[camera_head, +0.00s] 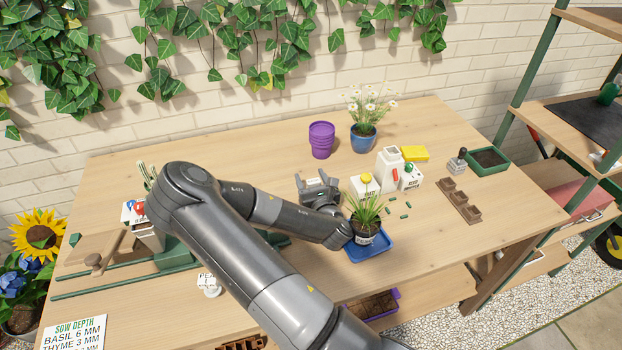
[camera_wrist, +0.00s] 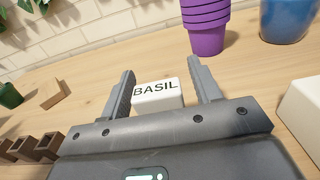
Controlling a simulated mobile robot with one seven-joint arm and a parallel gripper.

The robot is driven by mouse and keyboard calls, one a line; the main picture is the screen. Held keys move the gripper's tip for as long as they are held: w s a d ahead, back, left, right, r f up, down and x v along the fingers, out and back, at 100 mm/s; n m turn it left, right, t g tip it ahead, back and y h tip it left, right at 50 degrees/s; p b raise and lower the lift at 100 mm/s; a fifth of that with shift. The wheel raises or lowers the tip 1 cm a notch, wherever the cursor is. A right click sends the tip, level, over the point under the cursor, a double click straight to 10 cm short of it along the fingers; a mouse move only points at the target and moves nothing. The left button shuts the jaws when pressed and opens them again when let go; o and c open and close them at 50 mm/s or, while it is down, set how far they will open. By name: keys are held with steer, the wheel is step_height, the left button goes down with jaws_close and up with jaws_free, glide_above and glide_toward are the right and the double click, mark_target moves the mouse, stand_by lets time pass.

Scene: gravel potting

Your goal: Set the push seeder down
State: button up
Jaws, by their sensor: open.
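My gripper (camera_head: 319,186) is open over the middle of the table, with its two fingers pointing toward the back wall. In the wrist view the gripper (camera_wrist: 161,76) has a white block labelled BASIL (camera_wrist: 158,98) in the gap between its fingers, with space on either side. Whether the block is resting on the table is not clear. None of the pieces is plainly marked as the push seeder. A small grey piece with a black knob (camera_head: 457,162) stands at the right, apart from my gripper.
White boxes with coloured knobs (camera_head: 366,186) stand right of my gripper. A potted grass plant (camera_head: 366,232) is on a blue tray (camera_head: 384,243) beside my arm. Purple pots (camera_head: 321,140) and a blue flower pot (camera_head: 363,139) stand behind. The table's back left is mostly clear.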

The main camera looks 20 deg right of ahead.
steer(key=shift+r, duration=0.15)
steer(key=s, duration=0.4)
steer(key=shift+s, duration=0.15)
steer(key=r, duration=0.5)
steer(key=shift+s+r, duration=0.3)
steer(key=shift+s, duration=0.1)
steer(key=shift+o, duration=0.4)
steer(key=shift+r, duration=0.7)
steer(key=g, duration=0.7)
glide_toward(313, 185)
steer(key=x, duration=0.3)
steer(key=shift+x, duration=2.4)
steer(key=shift+d+x, duration=0.15)
steer(key=shift+x, duration=1.15)
steer(key=shift+d+x, duration=0.1)
steer(key=shift+x, duration=1.2)
